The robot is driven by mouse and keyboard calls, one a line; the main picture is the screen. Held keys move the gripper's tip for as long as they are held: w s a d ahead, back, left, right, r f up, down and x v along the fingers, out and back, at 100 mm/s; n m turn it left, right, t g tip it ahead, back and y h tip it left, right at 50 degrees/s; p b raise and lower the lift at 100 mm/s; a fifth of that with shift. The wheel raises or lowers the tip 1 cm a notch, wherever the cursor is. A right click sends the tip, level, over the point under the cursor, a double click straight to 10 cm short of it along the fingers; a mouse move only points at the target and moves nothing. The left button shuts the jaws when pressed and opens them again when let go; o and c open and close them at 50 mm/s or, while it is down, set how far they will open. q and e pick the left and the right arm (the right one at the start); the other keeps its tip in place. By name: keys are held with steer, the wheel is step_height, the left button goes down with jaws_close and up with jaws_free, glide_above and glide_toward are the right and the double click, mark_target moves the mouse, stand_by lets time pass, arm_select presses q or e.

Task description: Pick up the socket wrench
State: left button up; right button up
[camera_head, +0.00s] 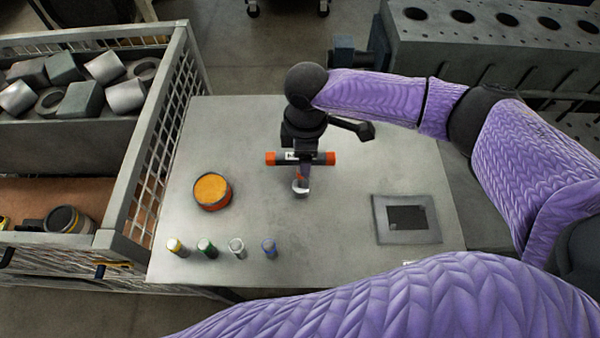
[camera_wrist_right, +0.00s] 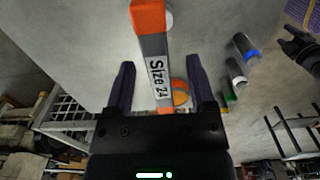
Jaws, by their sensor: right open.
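The socket wrench (camera_head: 331,158) is a grey bar with orange ends and a white label. In the head view, an orange stem below it ends in a silver socket; whether this touches the table is unclear. My right gripper (camera_head: 303,147) is directly over the bar's middle. In the right wrist view, the bar (camera_wrist_right: 154,48), labelled "Size 24", runs between the two fingers of this open gripper (camera_wrist_right: 160,65), with a gap on each side.
An orange round tin (camera_head: 212,190) and several small cylinders (camera_head: 237,247) with coloured bands stand on the left of the grey table (camera_head: 330,235). A dark-centred square plate (camera_head: 406,218) lies at right. A mesh crate (camera_head: 160,140) borders the table's left side.

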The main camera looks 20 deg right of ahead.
step_height(320, 180, down, 4)
steer(key=shift+r, duration=0.1)
steer(key=shift+w, duration=0.1)
jaws_close()
stand_by(1.3)
